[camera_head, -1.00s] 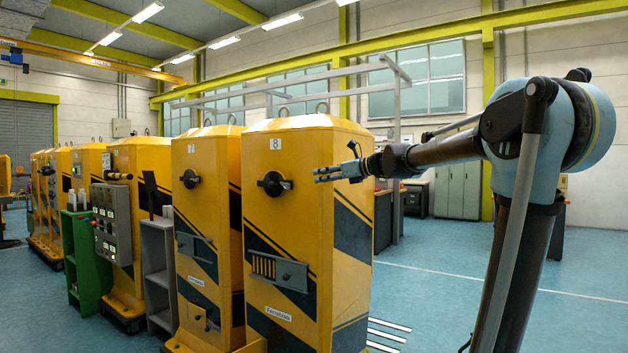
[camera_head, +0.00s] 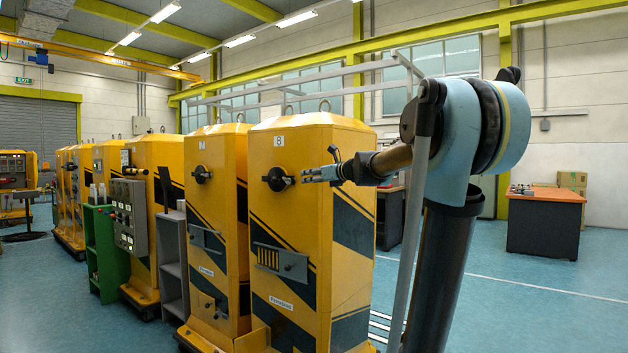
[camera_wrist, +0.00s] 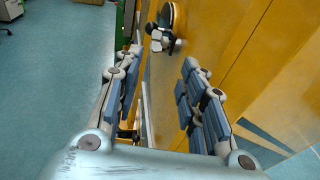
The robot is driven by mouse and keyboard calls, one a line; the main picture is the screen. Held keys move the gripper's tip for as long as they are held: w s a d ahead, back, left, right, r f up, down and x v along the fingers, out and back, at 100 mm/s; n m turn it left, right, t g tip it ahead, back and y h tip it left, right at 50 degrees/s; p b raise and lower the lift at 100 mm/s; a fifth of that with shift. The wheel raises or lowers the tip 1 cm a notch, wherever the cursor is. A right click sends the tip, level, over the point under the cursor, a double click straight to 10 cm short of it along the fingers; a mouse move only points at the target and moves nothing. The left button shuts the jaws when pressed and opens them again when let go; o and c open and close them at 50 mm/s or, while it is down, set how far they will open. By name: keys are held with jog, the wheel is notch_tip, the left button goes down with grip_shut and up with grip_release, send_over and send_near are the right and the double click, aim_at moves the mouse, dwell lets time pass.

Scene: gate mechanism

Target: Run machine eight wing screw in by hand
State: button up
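Machine eight (camera_head: 345,290) is a tall yellow cabinet with dark stripes and a small plate marked 8. On its upper front sits a round black fitting with a wing-shaped screw (camera_head: 278,179). The screw also shows at the top middle of the wrist view (camera_wrist: 161,38), with dark and pale metal parts. My gripper (camera_head: 305,175) is level with it in the head view, just to its right and apart from it. In the wrist view my gripper (camera_wrist: 162,72) has its two fingers wide apart, with nothing between them. The screw lies beyond the fingertips.
A slotted latch plate (camera_head: 280,261) sits lower on the same front. A similar yellow machine (camera_head: 208,255) stands close on the left, then a grey shelf (camera_head: 174,265) and a control box (camera_head: 129,215). Open blue floor (camera_head: 480,310) lies on the right.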

aim_at(287, 180)
jog(key=x, duration=1.3)
jog(key=shift+w+a, duration=0.15)
